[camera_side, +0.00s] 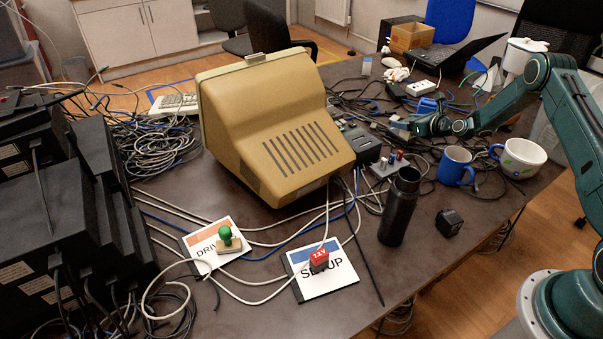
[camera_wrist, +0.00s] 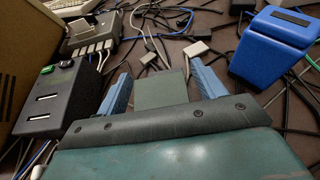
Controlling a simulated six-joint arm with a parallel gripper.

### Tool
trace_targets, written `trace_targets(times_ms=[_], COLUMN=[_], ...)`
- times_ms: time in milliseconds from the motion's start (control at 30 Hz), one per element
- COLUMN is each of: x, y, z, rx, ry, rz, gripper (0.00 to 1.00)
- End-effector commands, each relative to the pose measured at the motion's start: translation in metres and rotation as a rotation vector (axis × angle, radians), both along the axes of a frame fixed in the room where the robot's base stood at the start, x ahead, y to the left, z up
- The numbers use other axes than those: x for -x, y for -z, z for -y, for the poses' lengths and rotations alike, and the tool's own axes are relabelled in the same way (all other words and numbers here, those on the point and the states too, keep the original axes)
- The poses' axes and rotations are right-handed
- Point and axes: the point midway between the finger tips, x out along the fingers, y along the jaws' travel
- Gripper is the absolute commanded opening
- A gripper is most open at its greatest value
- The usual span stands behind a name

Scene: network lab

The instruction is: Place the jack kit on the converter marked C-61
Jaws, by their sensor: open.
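My gripper (camera_side: 402,126) is at the right-centre of the desk, beyond the dark bottle. In the wrist view its blue fingers (camera_wrist: 160,88) are spread apart, with a flat grey-green square between them; I cannot tell whether that is a separate thing or part of my gripper. No C-61 mark is legible, and I cannot tell which thing is the jack kit or the marked converter. A black slotted box (camera_wrist: 58,100) is left of my fingers; it also shows in the side view (camera_side: 362,146). A grey box with several pale plugs (camera_wrist: 95,38) lies farther ahead.
A blue box (camera_wrist: 270,48) stands right of my gripper. Cables clutter the desk.

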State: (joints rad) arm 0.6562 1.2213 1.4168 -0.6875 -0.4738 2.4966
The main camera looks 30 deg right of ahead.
Motion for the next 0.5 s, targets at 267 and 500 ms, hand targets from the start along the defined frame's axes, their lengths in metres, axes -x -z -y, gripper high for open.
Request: trace_targets(times_ms=[267,500], x=[0.02,0.046], y=[-0.008,-0.019], z=[0.001,0.001], rx=[-0.001,-0.001], ry=[0.002,0.004], rz=[-0.001,-0.001], gripper=[0.69,0.69])
